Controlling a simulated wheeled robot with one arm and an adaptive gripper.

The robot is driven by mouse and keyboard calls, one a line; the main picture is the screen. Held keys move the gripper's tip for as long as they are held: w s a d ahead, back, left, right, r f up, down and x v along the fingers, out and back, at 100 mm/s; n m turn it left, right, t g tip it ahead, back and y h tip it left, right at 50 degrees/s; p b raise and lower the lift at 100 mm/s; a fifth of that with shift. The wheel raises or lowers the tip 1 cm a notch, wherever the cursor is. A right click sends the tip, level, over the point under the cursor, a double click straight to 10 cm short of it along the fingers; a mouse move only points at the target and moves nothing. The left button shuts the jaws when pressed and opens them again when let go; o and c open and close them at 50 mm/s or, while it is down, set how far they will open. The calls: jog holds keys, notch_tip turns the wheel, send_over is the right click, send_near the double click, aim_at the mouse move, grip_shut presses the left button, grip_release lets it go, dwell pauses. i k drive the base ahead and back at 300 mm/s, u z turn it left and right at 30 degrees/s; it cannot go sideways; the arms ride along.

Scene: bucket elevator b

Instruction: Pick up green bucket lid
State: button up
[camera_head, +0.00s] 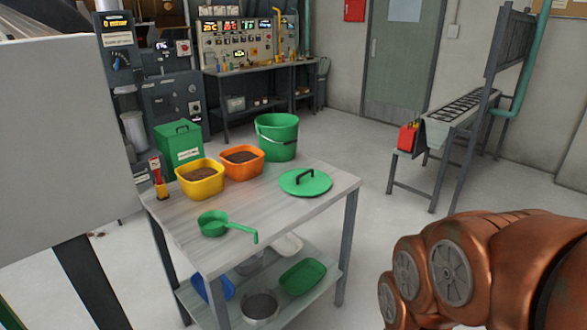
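The green bucket lid (306,184) lies flat near the right side of the table top, with a dark arched handle on top. The green bucket (277,137) stands upright behind it at the table's back edge, with nothing covering its top. My copper-coloured arm shows at the lower right, clear of the table. My gripper is outside the view.
A metal trough stand (440,130) is at the right. Open floor lies between.

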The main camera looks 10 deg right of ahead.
aim_at(303, 182)
jog(key=z, duration=1.2)
jog(key=i, duration=2.85)
jog(key=u, duration=3.8)
